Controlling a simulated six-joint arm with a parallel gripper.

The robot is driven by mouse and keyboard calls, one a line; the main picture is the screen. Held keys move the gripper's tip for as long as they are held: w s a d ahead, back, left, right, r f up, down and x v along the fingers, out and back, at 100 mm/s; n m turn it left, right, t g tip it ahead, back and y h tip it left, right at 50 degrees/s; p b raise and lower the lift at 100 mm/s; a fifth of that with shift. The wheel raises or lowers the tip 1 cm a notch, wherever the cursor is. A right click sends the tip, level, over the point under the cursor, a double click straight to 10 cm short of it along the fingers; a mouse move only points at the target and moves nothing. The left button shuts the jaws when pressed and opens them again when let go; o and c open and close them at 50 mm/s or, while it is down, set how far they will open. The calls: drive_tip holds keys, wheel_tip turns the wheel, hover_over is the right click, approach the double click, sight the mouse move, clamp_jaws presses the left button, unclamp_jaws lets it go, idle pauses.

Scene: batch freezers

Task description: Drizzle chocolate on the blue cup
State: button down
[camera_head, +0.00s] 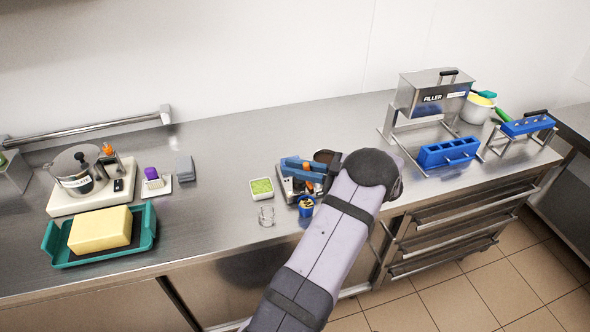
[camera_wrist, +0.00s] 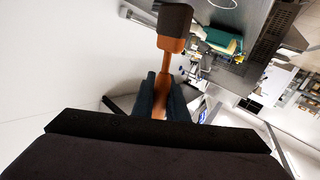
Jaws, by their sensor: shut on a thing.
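My gripper (camera_wrist: 161,98) is shut on an orange-handled tool (camera_wrist: 168,62) with a dark brown end, seen in the wrist view. In the head view my gripper (camera_head: 303,168) is over the counter, just above and behind the blue cup (camera_head: 306,207). The blue cup is small, appears upright and stands near the front edge; my arm covers the area to its right. A steel pot (camera_head: 76,170) with a partly readable label ending in "LATE" stands at left on a pale base. I cannot tell whether chocolate is on the cup.
A clear cup (camera_head: 266,217) and a white tray with green contents (camera_head: 262,188) are left of the blue cup. A teal tray (camera_head: 146,243) holds a yellow block (camera_head: 100,229). The filler machine (camera_head: 431,95) and blue mould (camera_head: 448,153) stand at right.

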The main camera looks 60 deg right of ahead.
wheel_tip(320, 180, up, 4)
drive_tip(key=shift+r+p, duration=0.1)
drive_tip(key=shift+p, duration=1.1)
drive_tip(key=shift+w, duration=0.1)
drive_tip(key=w+a+f+n+g+y+b, duration=0.1)
drive_tip(key=w+a+f+n+g+y, duration=0.2)
drive_tip(key=w+a, duration=0.75)
drive_tip(key=w+a+f+n+g+y, duration=0.15)
drive_tip(key=w+a+n+y, duration=0.35)
drive_tip(key=w+a, duration=0.5)
drive_tip(key=a+f+n+g+y, duration=0.1)
drive_tip(key=a+f+y, duration=0.15)
drive_tip(key=a, duration=0.55)
drive_tip(key=a+f+g+y, duration=0.1)
drive_tip(key=a+f, duration=0.2)
drive_tip(key=a, duration=0.5)
drive_tip(key=s+a+f, duration=0.5)
drive_tip(key=a, duration=0.3)
drive_tip(key=shift+s+a, duration=0.15)
drive_tip(key=shift+a, duration=0.1)
